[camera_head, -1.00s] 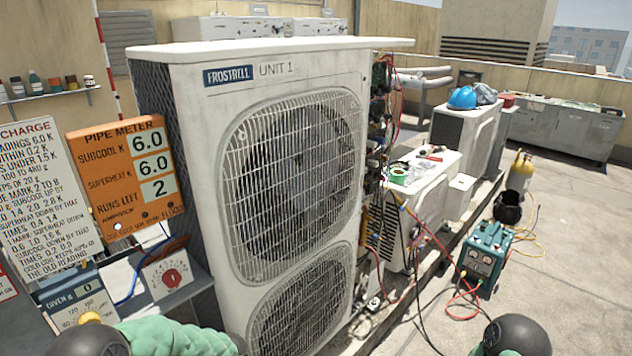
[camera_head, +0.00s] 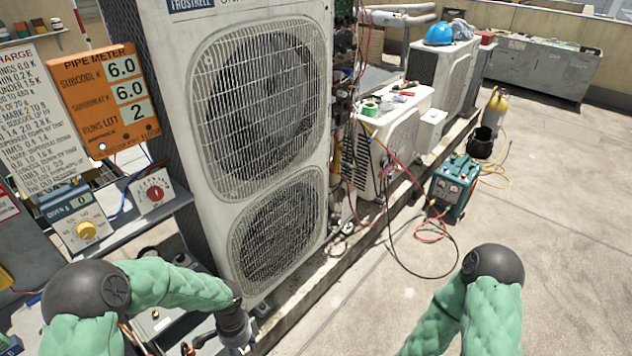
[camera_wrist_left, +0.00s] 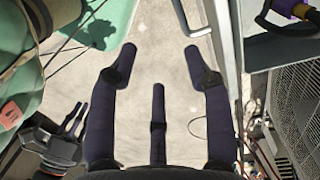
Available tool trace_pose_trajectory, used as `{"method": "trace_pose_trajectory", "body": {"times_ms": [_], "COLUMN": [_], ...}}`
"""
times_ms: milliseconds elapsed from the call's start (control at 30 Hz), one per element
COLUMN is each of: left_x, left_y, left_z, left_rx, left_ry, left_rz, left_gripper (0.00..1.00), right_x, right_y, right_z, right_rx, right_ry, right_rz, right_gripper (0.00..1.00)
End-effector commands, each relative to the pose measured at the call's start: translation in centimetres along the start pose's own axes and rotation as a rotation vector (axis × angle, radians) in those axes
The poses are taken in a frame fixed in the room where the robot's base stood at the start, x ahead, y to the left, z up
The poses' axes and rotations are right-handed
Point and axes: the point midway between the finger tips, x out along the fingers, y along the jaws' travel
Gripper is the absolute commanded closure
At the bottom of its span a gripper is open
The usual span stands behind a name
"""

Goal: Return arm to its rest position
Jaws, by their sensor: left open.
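My left arm (camera_head: 170,285) comes in from the lower left in the head view, bent at its dark elbow, its green forearm reaching right to a dark wrist (camera_head: 233,325) in front of the base of Unit 1 (camera_head: 255,120). Its fingers are out of that view. In the left wrist view my left gripper (camera_wrist_left: 158,58) is open and empty, with pale floor between the fingertips. My right arm (camera_head: 470,310) shows at the bottom right, bent at the elbow; its hand is hidden there. A dark hand (camera_wrist_left: 72,120), seemingly my right gripper, shows small in the left wrist view.
A teal machine (camera_head: 455,187) with hoses stands on the floor right of the condensers. Open floor (camera_head: 560,230) lies farther right.

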Motion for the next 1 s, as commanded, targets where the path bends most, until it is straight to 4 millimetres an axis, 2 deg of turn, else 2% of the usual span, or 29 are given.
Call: {"method": "trace_pose_trajectory", "body": {"times_ms": [367, 567, 700, 833, 1000], "left_x": [4.2, 7.4, 9.5, 10.9, 11.9], "left_y": [5.6, 10.2, 12.8, 14.2, 14.9], "left_z": [-1.1, -1.4, -0.8, 0.1, 1.2], "left_rx": [-0.153, -0.361, -0.549, -0.697, -0.807], "left_ry": [0.096, 0.165, 0.198, 0.213, 0.220], "left_rz": [0.161, 0.278, 0.326, 0.332, 0.318], "left_gripper": [0.50, 0.50, 0.50, 0.50, 0.50], "right_x": [0.0, 0.0, 0.0, 0.0, 0.0], "right_y": [0.0, 0.0, 0.0, 0.0, 0.0], "right_z": [0.1, 0.1, 0.1, 0.1, 0.1], "right_rx": [0.001, 0.001, 0.001, 0.001, 0.001], "right_ry": [-0.001, -0.001, -0.001, -0.001, -0.001], "right_rz": [0.000, 0.000, 0.000, 0.000, 0.000], "right_gripper": [0.72, 0.72, 0.72, 0.72, 0.72]}}
